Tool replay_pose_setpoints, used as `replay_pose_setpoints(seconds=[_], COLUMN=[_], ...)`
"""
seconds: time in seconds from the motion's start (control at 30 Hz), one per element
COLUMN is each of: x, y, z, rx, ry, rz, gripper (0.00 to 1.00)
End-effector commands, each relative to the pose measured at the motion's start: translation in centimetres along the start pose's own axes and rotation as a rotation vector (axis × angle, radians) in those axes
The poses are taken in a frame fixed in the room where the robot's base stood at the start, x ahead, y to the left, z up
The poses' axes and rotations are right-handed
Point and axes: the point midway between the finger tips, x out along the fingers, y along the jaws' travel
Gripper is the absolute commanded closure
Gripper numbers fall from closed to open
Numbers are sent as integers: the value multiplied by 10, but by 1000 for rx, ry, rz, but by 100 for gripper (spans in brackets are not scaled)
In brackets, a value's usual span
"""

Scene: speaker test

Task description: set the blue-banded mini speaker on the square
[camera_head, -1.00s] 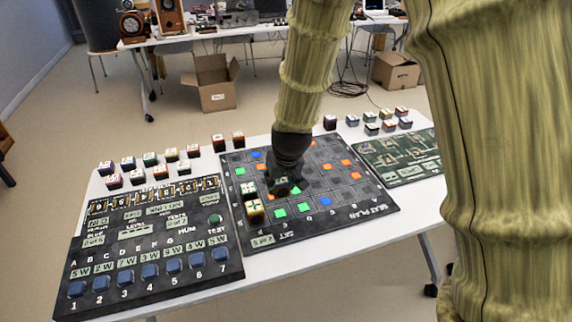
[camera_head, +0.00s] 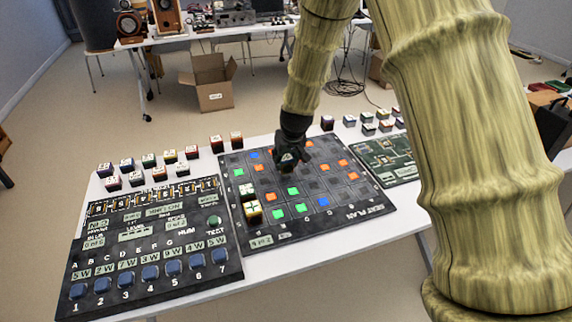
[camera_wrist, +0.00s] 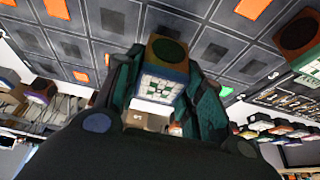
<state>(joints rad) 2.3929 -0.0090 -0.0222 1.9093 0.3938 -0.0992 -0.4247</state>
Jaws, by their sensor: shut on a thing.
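My gripper (camera_head: 289,160) is over the middle of the dark seat plan board (camera_head: 345,222), which has green, orange, blue and grey squares. In the wrist view my gripper (camera_wrist: 165,88) is shut on a small speaker (camera_wrist: 163,62). That speaker has a brown body with a dark round front, a blue band and a pale face with green marks. In the head view it is mostly hidden by the gripper. I cannot tell whether it touches the board. Two other small speakers (camera_head: 253,211) (camera_head: 247,190) stand at the board's left edge.
A dark test panel (camera_head: 150,245) with blue buttons lies left of the board. Several small speakers (camera_head: 149,160) stand behind it, and more (camera_head: 368,130) stand back right near a green circuit board (camera_head: 390,160). A cardboard box (camera_head: 213,85) is on the floor behind.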

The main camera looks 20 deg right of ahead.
Motion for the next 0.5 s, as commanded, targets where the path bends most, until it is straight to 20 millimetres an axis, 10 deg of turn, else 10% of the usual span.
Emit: replay_pose_setpoints(seconds=[0.5], x=[24], y=[0], z=[10], rx=[0], ry=[0], rz=[0], gripper=[87])
